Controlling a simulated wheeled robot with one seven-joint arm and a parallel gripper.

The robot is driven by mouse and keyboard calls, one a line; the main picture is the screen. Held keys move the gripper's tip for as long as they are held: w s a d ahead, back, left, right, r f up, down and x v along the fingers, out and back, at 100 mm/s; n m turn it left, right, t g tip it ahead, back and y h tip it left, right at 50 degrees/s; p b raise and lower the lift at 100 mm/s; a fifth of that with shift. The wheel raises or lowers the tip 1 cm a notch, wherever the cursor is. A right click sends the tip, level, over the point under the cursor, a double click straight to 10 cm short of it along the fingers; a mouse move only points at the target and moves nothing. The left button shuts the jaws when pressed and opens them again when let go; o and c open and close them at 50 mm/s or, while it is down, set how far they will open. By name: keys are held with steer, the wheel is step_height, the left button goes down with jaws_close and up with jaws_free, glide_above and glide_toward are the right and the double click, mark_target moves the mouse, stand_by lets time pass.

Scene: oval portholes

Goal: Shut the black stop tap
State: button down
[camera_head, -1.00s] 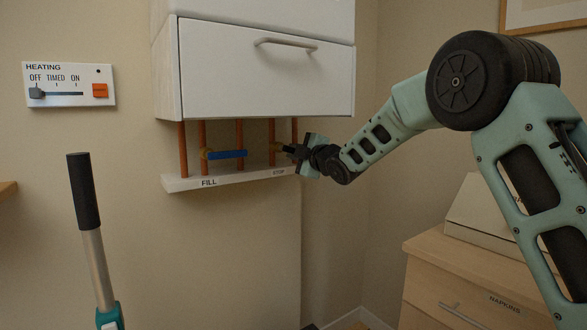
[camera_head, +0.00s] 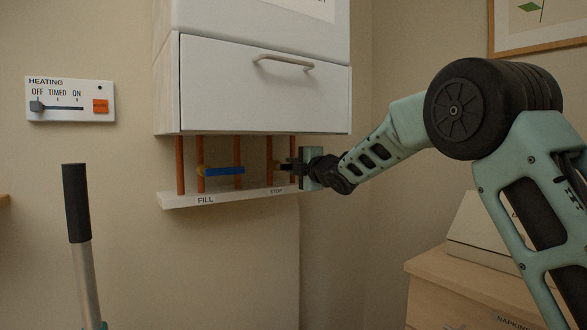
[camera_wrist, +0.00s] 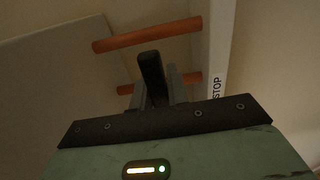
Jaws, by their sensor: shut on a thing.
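The black stop tap's lever (camera_wrist: 152,70) shows in the wrist view, standing up from between my fingertips. In the head view, a bit of brass (camera_head: 275,168) shows on the copper pipe above the STOP label (camera_head: 276,191). My gripper (camera_head: 288,167) comes in from the right beneath the white cabinet and is shut on the black lever. In the wrist view my gripper (camera_wrist: 160,97) covers the lower part of the lever and the tap body. The lever's exact angle to its pipe is hard to tell.
A blue lever tap (camera_head: 224,171) lies crosswise above the FILL label (camera_head: 206,200). Copper pipes (camera_head: 180,165) run between the white cabinet (camera_head: 265,85) and the white ledge (camera_head: 230,196). A heating panel (camera_head: 70,100) is on the left wall. A wooden drawer unit (camera_head: 470,285) stands right.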

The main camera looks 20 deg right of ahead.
steer(key=c, duration=1.4)
jaws_free()
steer(key=shift+o, duration=0.2)
steer(key=b+v, duration=0.1)
steer(key=v, duration=1.6)
steer(key=shift+s, duration=0.25)
